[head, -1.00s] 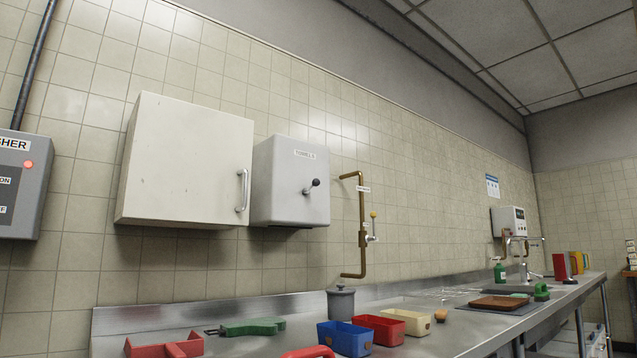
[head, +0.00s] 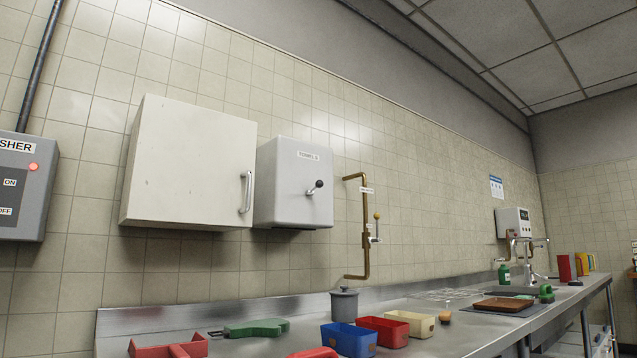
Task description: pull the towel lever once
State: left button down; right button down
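The towel dispenser (head: 291,200) is a light grey box on the tiled wall, with a label reading "TOWELS" on its front. Its lever (head: 315,187) is a short metal arm with a black knob, sticking out from the right part of the front and angled up to the right. No paper shows below the box. Neither of my grippers is in view.
A white cabinet (head: 188,165) hangs directly left of the dispenser. A brass pipe with a valve (head: 366,228) is on its right. Below runs a steel counter (head: 240,306) with blue (head: 348,340), red (head: 382,331) and cream bins (head: 410,323), and a grey lidded pot (head: 344,304).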

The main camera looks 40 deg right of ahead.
aim_at(320, 184)
jog(key=i+l, duration=0.1)
jog(key=l, duration=0.25)
jog(key=i+l, duration=0.15)
jog(key=l, duration=0.25)
jog(key=i+l, duration=0.1)
jog(key=l, duration=0.25)
jog(key=i+l, duration=0.1)
jog(key=l, duration=0.3)
jog(key=i+l, duration=0.1)
jog(key=l, duration=0.25)
jog(key=i+l, duration=0.15)
jog(key=l, duration=0.25)
